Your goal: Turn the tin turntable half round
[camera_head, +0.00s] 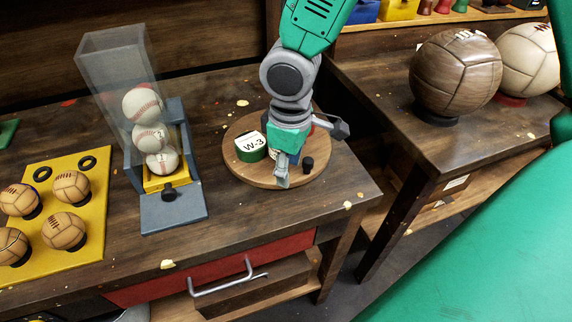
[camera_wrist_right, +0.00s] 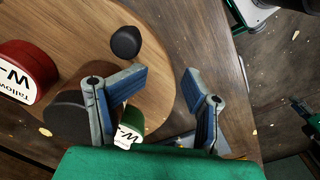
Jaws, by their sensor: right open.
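The turntable is a round wooden disc (camera_head: 250,178) on the left bench; it also fills much of the right wrist view (camera_wrist_right: 80,25). A short black knob (camera_head: 308,165) stands up near its edge and shows in the wrist view (camera_wrist_right: 125,42). A green tin (camera_head: 250,147) with a white W-3 label sits on the disc, and a red tin (camera_wrist_right: 25,72) shows at the wrist view's left. My right gripper (camera_head: 311,153) hangs over the disc, its fingers (camera_wrist_right: 163,78) apart and empty, with the knob beyond them. My left gripper is out of view.
A clear-walled chute with several baseballs (camera_head: 150,138) stands left of the turntable. A yellow board (camera_head: 85,235) holds brown balls at far left. Large leather balls (camera_head: 455,74) rest on the right bench. A gap separates the benches.

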